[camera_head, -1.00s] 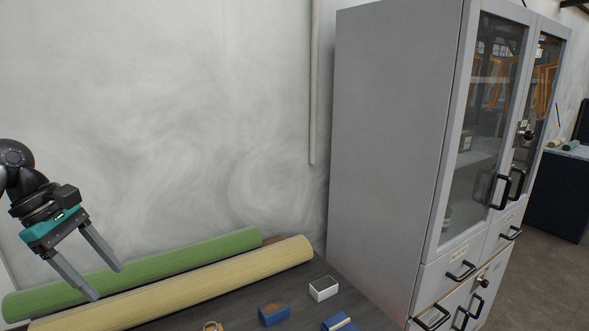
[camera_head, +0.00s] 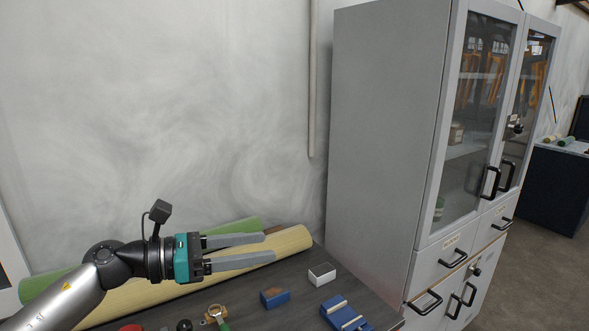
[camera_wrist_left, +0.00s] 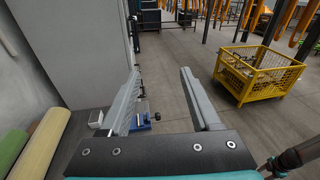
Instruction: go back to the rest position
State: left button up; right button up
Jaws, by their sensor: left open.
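My left gripper (camera_head: 268,249) is open and empty in the head view. It points to the right and is held above the dark table (camera_head: 374,298), in front of the rolls. In the left wrist view its two fingers (camera_wrist_left: 160,95) are apart with nothing between them. My right gripper is not in view.
A green roll (camera_head: 40,282) and a yellow roll (camera_head: 150,297) lie along the wall. A white box (camera_head: 321,275), a blue box (camera_head: 275,297) and a blue holder (camera_head: 346,316) sit on the table. A grey cabinet (camera_head: 385,140) stands right. A yellow crate (camera_wrist_left: 262,78) is on the floor.

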pick_arm(q)
jog(key=s+a+f+m+t+y, duration=0.45)
jog(key=f+m+y, duration=0.35)
jog(key=m, duration=0.8)
jog(key=s+a+f+m+t+y, duration=0.3)
jog(key=a+f+m+y, duration=0.45)
jog(key=m, duration=0.85)
jog(key=s+d+f+n+g, duration=0.1)
jog(key=s+f+n+g, duration=0.4)
jog(key=s, duration=0.5)
jog(key=s+d+f+n+g, duration=0.2)
jog(key=s+f+g, duration=0.3)
jog(key=s+f, duration=0.4)
jog(key=s+f+g+b, duration=0.1)
jog(key=s+f+b, duration=0.25)
jog(key=f, duration=2.05)
jog(key=s+a+f+g+b, duration=0.1)
jog(key=s+a+f+b, duration=0.2)
jog(key=s+f, duration=1.2)
jog(key=shift+f, duration=0.55)
jog(key=shift+g, duration=0.25)
